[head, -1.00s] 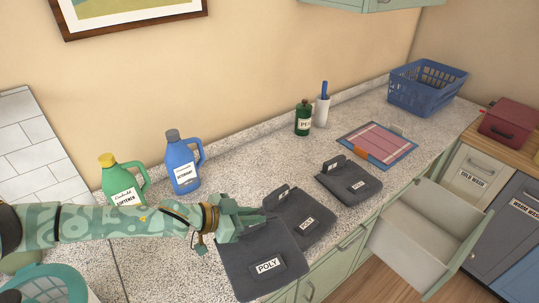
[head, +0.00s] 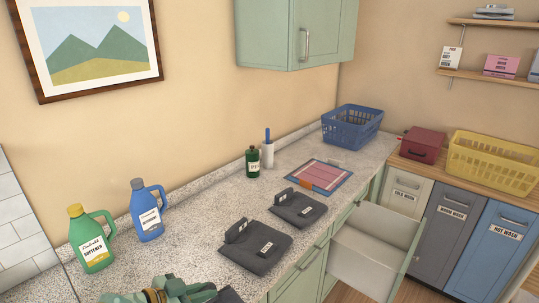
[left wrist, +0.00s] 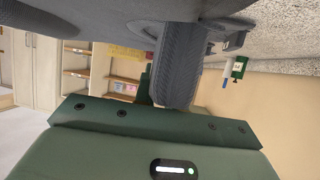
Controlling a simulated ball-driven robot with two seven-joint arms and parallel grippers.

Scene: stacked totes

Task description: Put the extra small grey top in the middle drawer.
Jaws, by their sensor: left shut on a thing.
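Two folded dark grey garments lie on the counter in the head view. The nearer one (head: 256,246) and the farther one (head: 299,208) each carry a small white label that I cannot read. A third dark grey garment (head: 230,296) shows only as a piece at the bottom edge. My left gripper (head: 196,290) is there beside it, partly cut off. My right gripper is not in view.
A green softener bottle (head: 92,245) and a blue detergent bottle (head: 147,216) stand at the left. A dark green bottle (head: 252,163), a pink-and-blue board (head: 318,176) and a blue basket (head: 352,128) are farther back. Bare counter lies between the bottles and garments.

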